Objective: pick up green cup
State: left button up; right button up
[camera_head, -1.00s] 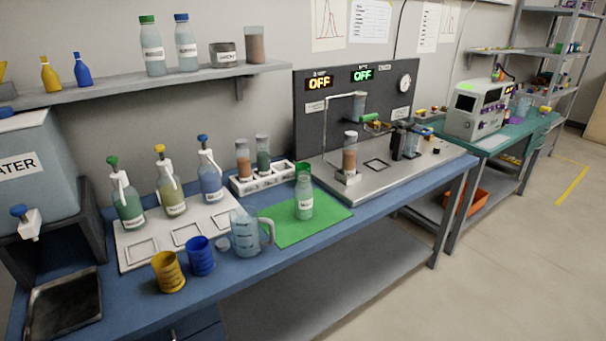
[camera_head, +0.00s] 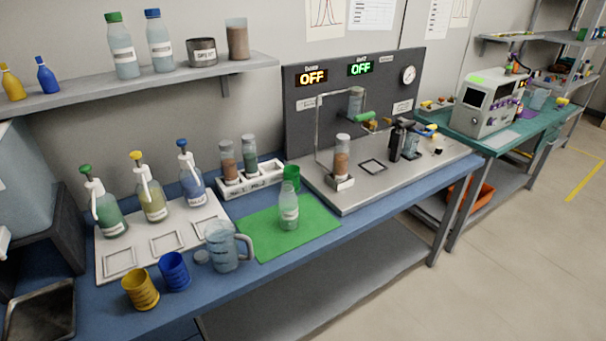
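The green cup (camera_head: 291,174) stands on the blue bench at the back edge of the green mat (camera_head: 262,238). A clear bottle (camera_head: 289,206) with a white label stands on the mat just in front of it and hides part of the cup. Neither of my grippers shows in the head view.
A clear measuring jug (camera_head: 222,246), a blue cup (camera_head: 174,272) and a yellow cup (camera_head: 140,289) stand near the bench's front edge. A white rack (camera_head: 252,183) with two tubes stands left of the green cup. A steel plate with a tube stand (camera_head: 340,182) lies to the right.

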aim_at(292, 172)
jog(key=i+l+u, duration=0.15)
jog(key=i+l, duration=0.2)
jog(key=i+l+u, duration=0.1)
jog(key=i+l, duration=0.2)
jog(key=l, duration=0.2)
